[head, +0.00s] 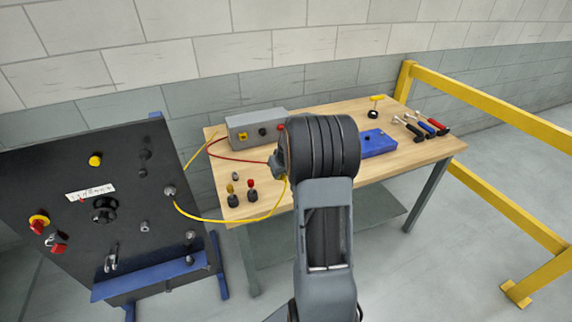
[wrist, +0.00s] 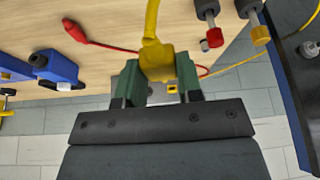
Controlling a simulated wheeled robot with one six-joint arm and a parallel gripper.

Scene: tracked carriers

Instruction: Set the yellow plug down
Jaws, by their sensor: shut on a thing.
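My gripper (wrist: 157,80) shows in the wrist view with its two green fingers shut on the yellow plug (wrist: 157,62). A yellow cable leaves the plug toward the top of that view. In the head view my arm hides the gripper and plug; the yellow cable (head: 220,220) sags from the dark panel (head: 125,215) to beside my wrist. The wooden table (head: 415,155) lies below and around the gripper. Whether the plug touches anything is hidden.
A grey box (head: 240,120) with sockets stands at the table's back left. A blue box (head: 378,141) sits right of my arm, with several tools (head: 422,127) beyond. A red plug (wrist: 76,31) lies on the table. Red- and yellow-topped posts (head: 251,190) stand near the front left edge. A yellow rail (head: 490,100) runs at right.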

